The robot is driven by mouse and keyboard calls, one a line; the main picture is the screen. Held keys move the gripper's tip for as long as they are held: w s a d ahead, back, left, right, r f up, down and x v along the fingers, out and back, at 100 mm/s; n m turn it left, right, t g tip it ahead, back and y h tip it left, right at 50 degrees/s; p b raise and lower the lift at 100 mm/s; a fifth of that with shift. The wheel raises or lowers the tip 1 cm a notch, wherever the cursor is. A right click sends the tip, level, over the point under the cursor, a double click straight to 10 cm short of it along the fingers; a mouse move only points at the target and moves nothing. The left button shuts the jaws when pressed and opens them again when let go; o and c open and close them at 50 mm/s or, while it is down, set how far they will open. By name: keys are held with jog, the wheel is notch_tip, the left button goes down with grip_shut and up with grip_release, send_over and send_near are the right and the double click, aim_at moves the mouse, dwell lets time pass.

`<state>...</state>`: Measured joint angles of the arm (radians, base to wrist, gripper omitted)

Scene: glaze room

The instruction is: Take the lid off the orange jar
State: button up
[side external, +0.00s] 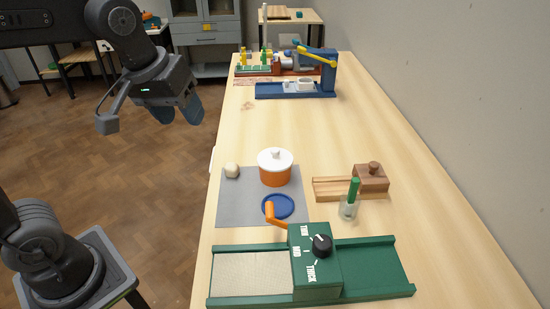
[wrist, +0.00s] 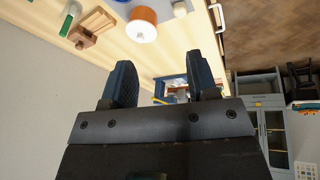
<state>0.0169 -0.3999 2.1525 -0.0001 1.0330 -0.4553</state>
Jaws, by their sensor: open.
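The orange jar (side external: 274,178) stands on a grey mat (side external: 237,207) on the table, with its white lid (side external: 275,161) and round knob on top.
A blue dish (side external: 278,206) and a pale round lump (side external: 232,170) sit near the jar. A green device with a dial (side external: 315,262) stands in front. A wooden block on a rail (side external: 371,178) and a green-handled tool in a glass (side external: 350,205) stand right. Blue apparatus (side external: 297,90) stands behind, with bare table between.

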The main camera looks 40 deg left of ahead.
jog(key=w+d+n+g, duration=0.1)
jog(key=w+n+g, duration=0.1)
jog(key=w+n, duration=0.8)
jog(key=n+g, duration=0.2)
jog(key=n, duration=0.1)
send_over(275, 150)
jog(key=f, duration=1.3)
jog(key=shift+w+f, duration=0.2)
jog(key=shift+f, duration=0.15)
jog(key=shift+s+a+f, duration=0.1)
jog(key=shift+s+f, duration=0.05)
jog(key=shift+f, duration=2.6)
jog(key=c, duration=1)
jog(key=shift+r, duration=0.1)
